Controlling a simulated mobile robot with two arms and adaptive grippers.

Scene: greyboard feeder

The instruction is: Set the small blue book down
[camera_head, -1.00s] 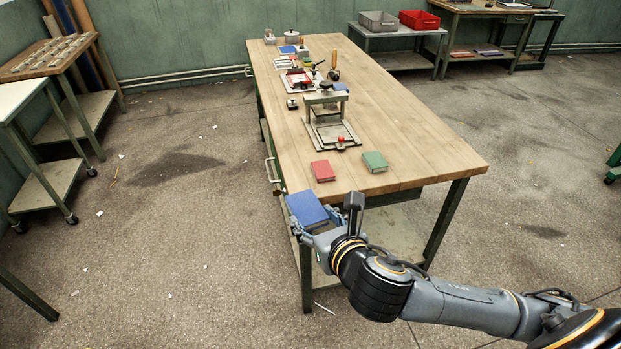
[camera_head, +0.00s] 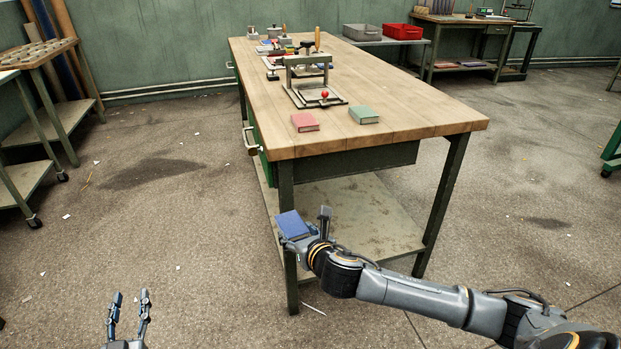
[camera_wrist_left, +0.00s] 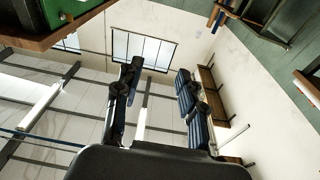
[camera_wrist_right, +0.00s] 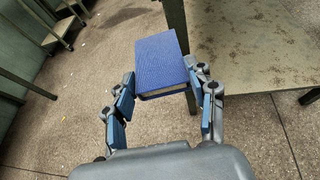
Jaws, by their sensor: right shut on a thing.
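The small blue book (camera_head: 289,224) is held in my right gripper (camera_head: 305,230), in front of the workbench's near left leg and below the tabletop in the head view. In the right wrist view the book (camera_wrist_right: 162,62) sits between the fingers of my right gripper (camera_wrist_right: 160,85), its blue cover facing the camera. My left gripper (camera_head: 130,300) is at the lower left of the head view, open and empty, over the floor. The left wrist view also shows its fingers (camera_wrist_left: 158,92) apart with nothing between them.
The wooden workbench (camera_head: 420,110) carries a red book (camera_head: 305,122) and a green book (camera_head: 363,115) near its front edge, with a press (camera_head: 307,75) behind them. Its lower shelf (camera_head: 370,220) is bare. The near right part of the top is clear.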

